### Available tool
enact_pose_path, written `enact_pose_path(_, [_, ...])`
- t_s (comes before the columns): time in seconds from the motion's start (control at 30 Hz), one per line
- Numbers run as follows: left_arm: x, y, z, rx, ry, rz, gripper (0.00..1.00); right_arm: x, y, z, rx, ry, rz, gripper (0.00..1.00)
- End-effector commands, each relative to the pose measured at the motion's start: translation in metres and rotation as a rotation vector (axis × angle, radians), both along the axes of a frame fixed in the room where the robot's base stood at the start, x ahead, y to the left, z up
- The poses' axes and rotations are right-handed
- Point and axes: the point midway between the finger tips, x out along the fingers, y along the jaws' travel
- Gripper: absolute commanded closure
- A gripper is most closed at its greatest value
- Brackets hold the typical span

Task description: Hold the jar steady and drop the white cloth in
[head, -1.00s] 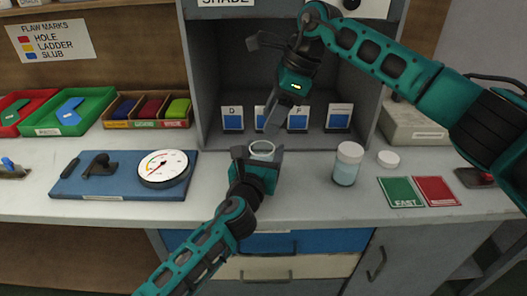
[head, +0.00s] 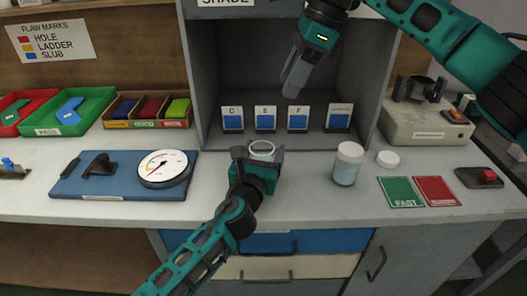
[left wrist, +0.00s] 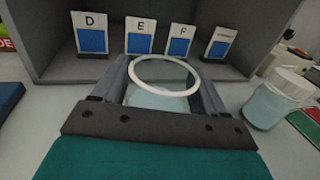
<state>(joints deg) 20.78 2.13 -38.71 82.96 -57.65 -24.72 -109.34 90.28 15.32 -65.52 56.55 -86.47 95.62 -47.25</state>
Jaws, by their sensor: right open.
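An open glass jar (head: 262,149) with a white rim stands on the bench in front of the grey cabinet. My left gripper (head: 258,156) has its fingers on both sides of the jar, and in the left wrist view the jar (left wrist: 164,74) sits between them. Pale blue-white contents (left wrist: 155,99) show low in the jar; I cannot tell whether they are liquid or cloth. My right gripper (head: 294,86) is open above and to the right of the jar, in front of the cabinet. I see no white cloth in its fingers. No separate white cloth is clearly visible.
A second jar (head: 347,164) with pale blue contents stands to the right, beside a white lid (head: 388,159). Shade cards (head: 265,119) stand in the cabinet. A blue board (head: 120,190) with a dial (head: 163,168) lies left. Green (head: 401,192) and red cards (head: 437,191) lie right.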

Motion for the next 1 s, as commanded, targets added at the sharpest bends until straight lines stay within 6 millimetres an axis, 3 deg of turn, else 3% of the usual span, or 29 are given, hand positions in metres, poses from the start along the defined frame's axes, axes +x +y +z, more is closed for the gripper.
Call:
enact_pose_path(0.23, [0.0,0.0,0.0,0.0,0.0,0.0,0.03,0.0,0.0,0.0,0.0,0.0,0.0,0.47])
enact_pose_path(0.57, [-0.003,0.001,0.0,0.0,0.0,0.0,0.02,0.0,0.0,0.0,0.0,0.0,0.0,0.47])
enact_pose_path(0.77, [-0.024,0.007,-0.001,0.0,0.001,-0.001,0.02,0.0,0.0,0.0,0.0,0.0,0.0,0.47])
enact_pose_path(1.0, [-0.07,0.019,-0.001,0.001,0.002,-0.001,0.02,0.0,0.0,0.0,0.0,0.0,0.0,0.47])
